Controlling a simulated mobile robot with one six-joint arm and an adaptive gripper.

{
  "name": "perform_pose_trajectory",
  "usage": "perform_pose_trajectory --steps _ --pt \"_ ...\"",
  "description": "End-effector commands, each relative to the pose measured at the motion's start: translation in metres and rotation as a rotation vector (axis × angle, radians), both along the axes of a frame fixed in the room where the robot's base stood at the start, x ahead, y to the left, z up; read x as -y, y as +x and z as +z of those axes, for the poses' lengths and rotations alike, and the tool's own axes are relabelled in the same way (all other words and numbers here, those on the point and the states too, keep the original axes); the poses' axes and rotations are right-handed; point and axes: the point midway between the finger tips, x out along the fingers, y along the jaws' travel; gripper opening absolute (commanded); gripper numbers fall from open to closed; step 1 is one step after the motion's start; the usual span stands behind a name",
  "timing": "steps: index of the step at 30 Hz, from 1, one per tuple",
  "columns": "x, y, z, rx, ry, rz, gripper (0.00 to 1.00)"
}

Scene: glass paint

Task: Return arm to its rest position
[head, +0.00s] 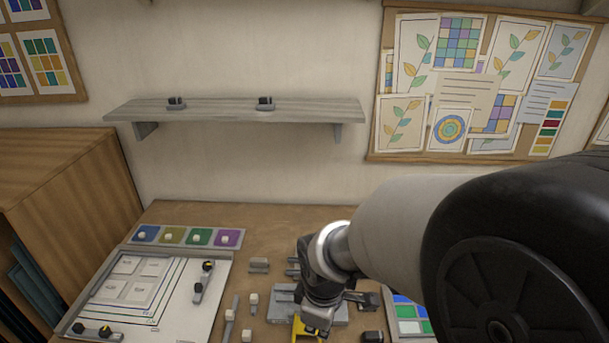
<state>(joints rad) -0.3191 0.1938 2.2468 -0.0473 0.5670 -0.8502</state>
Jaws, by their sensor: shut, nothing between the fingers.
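My arm reaches in from the right side of the head view, over the right part of the workbench (270,222). My gripper (312,332) points down at the bottom middle, low over the bench tools. Its fingers look shut, with nothing seen between them. The fingertips lie close to the lower picture edge, and a yellow part shows beside them. The arm hides part of the bench behind it.
A white board (205,325) with framed squares lies at left, below a row of coloured tiles (187,236). Small grey tools (259,265) stand around the gripper. A coloured palette (408,312) lies right. A wall shelf (220,109) and wooden cabinet (70,190) bound the space.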

Motion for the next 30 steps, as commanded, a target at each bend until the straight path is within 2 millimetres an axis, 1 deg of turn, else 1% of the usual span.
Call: perform_pose_trajectory --steps 1,3,7,11,12,15,18,21,24,30 --pt "0.014 -0.006 0.008 0.03 0.021 -0.099 0.0" --pt "0.03 -0.017 0.023 0.057 0.048 -0.233 0.0" --pt "0.058 -0.045 0.043 0.103 0.103 -0.478 0.0" --pt "0.082 -0.079 0.053 0.151 0.166 -0.72 0.0" --pt "0.088 -0.09 0.054 0.164 0.186 -0.791 0.0" --pt "0.1 -0.114 0.054 0.192 0.233 -0.947 0.0" --pt "0.108 -0.133 0.053 0.214 0.271 -1.063 0.0" --pt "0.111 -0.144 0.051 0.225 0.293 -1.136 0.0" --pt "0.113 -0.149 0.051 0.23 0.305 -1.169 0.0" --pt "0.113 -0.15 0.051 0.229 0.306 -1.175 0.0"
